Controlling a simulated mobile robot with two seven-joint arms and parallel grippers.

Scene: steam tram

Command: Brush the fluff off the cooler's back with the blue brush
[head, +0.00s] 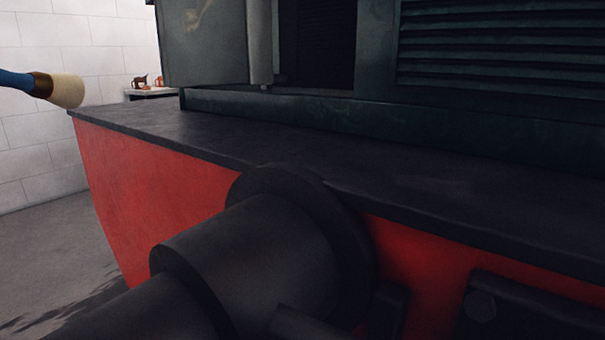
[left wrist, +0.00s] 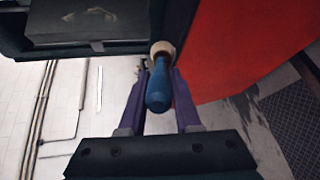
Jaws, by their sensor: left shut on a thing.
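The blue brush shows at the left edge of the head view, with its blue handle (head: 15,79), brass-coloured collar and pale bristle head (head: 66,91) pointing right. In the left wrist view, my left gripper (left wrist: 160,75) has its purple fingers shut on the brush's blue handle (left wrist: 158,93). The bristles are apart from the dark grey-green panel (head: 205,50), which has a pale mark (head: 198,14) near its top. I cannot tell whether this mark is fluff. Dark louvres (head: 500,42) show at the upper right; I cannot tell which part is the cooler. My right gripper is not in view.
A red body (head: 150,180) with a dark flat ledge (head: 330,155) spans the front. A large black cylinder (head: 255,250) juts out from it. A small table (head: 150,92) with small figures stands by the white tiled wall (head: 60,45). Grey floor is clear at left.

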